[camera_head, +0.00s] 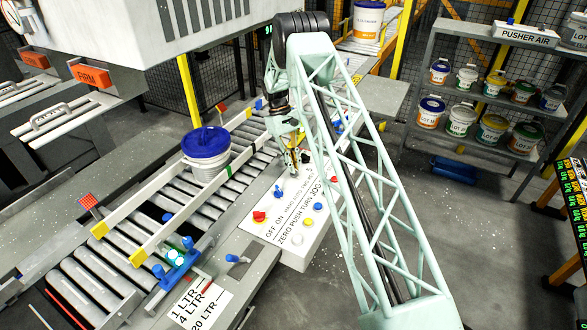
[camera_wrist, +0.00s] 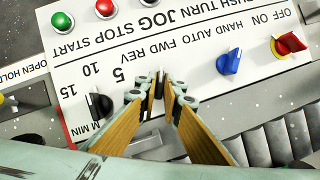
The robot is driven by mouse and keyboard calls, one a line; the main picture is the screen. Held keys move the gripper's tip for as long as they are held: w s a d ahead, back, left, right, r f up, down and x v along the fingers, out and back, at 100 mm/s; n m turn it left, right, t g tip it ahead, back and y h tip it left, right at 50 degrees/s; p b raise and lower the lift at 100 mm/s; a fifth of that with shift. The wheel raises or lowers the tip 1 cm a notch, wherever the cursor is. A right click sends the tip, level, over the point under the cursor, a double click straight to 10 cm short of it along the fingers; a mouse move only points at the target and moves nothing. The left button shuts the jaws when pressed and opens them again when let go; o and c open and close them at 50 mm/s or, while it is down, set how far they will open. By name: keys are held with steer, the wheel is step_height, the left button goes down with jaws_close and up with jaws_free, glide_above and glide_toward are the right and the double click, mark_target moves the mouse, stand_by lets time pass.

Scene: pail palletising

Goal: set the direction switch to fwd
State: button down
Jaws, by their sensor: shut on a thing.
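The white control panel (camera_wrist: 200,30) fills much of the wrist view, its lettering upside down. My gripper (camera_wrist: 159,86) is shut at the FWD REV label, its fingertips closed around the small direction switch (camera_wrist: 160,77). Most of the switch is hidden between the fingers, so I cannot tell which way it points. In the head view my gripper (camera_head: 295,165) reaches down to the far end of the panel (camera_head: 273,230); the switch is hidden there.
The blue HAND AUTO knob (camera_wrist: 229,61) and red OFF ON knob (camera_wrist: 289,44) sit right of my gripper. A black speed knob (camera_wrist: 99,105) is close on its left. A blue-lidded pail (camera_head: 206,153) stands on the roller conveyor (camera_head: 110,252) beside the panel.

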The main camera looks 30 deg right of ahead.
steer(key=shift+m+y, duration=0.3)
steer(key=shift+m, duration=0.7)
steer(key=c, duration=2.8)
jaws_free()
steer(key=shift+r, duration=0.15)
steer(key=v, duration=1.1)
steer(key=shift+w+d+r, duration=0.1)
steer(key=shift+w+r, duration=0.15)
steer(key=shift+r, duration=0.05)
